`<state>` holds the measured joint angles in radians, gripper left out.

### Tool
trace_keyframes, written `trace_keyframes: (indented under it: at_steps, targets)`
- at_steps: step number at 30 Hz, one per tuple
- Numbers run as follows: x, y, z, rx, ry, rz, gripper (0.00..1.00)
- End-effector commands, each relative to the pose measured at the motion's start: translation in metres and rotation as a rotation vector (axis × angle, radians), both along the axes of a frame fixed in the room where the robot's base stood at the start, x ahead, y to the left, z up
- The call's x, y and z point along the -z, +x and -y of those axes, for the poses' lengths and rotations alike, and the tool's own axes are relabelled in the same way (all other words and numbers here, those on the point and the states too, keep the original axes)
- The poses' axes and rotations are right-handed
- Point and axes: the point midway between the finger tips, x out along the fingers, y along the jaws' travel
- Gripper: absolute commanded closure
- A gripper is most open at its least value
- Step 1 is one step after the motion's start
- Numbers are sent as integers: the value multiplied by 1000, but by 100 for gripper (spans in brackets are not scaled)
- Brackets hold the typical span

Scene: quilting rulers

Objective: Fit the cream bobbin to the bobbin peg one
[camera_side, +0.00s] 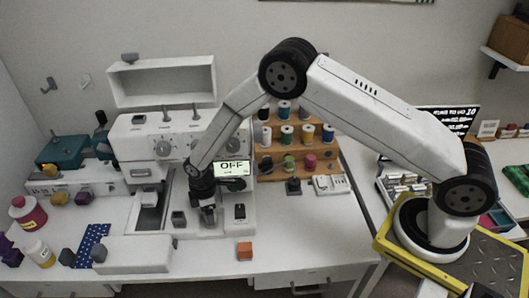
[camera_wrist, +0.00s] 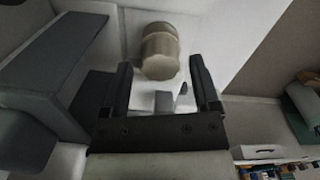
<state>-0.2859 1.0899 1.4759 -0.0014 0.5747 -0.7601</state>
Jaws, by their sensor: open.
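My gripper (camera_side: 208,216) points down over the white sewing machine bed, left of the OFF display. In the wrist view its two dark fingers (camera_wrist: 160,64) are apart. A beige, round-topped cylinder (camera_wrist: 159,48), which looks like the cream bobbin, shows between and just beyond the fingertips. I cannot tell whether either finger touches it. In the side view the gripper hides most of that spot. Small dark blocks stand on either side of the gripper, one at left (camera_side: 178,218) and one at right (camera_side: 240,211). I cannot tell which, if any, is bobbin peg one.
The sewing machine (camera_side: 140,140) rises behind the gripper. A wooden rack (camera_side: 268,171) of thread spools stands to its right. An orange block (camera_side: 244,251) lies near the table's front edge. A blue dotted cloth (camera_side: 90,240) lies at left. The table's front right is clear.

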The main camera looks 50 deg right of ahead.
Motion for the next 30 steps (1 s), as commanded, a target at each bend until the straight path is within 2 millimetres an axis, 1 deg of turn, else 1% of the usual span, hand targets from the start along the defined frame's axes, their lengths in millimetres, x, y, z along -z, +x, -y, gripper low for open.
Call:
trace_keyframes:
  at_steps: [1,3,9,20,21,23,24,26,27,28,29,30]
  targets:
    - [7,-1,0,0,-1,-2,22]
    - [14,0,0,0,-1,0,22]
    - [27,0,0,0,-1,0,22]
    - [31,0,0,0,0,1,22]
    - [30,0,0,0,0,1,25]
    - [30,0,0,0,0,1,44]
    - [30,0,0,0,0,1,57]
    - [30,0,0,0,0,1,76]
    - [30,0,0,0,0,1,88]
    - [30,0,0,0,0,1,96]
    - [30,0,0,0,0,1,50]
    - [30,0,0,0,0,1,63]
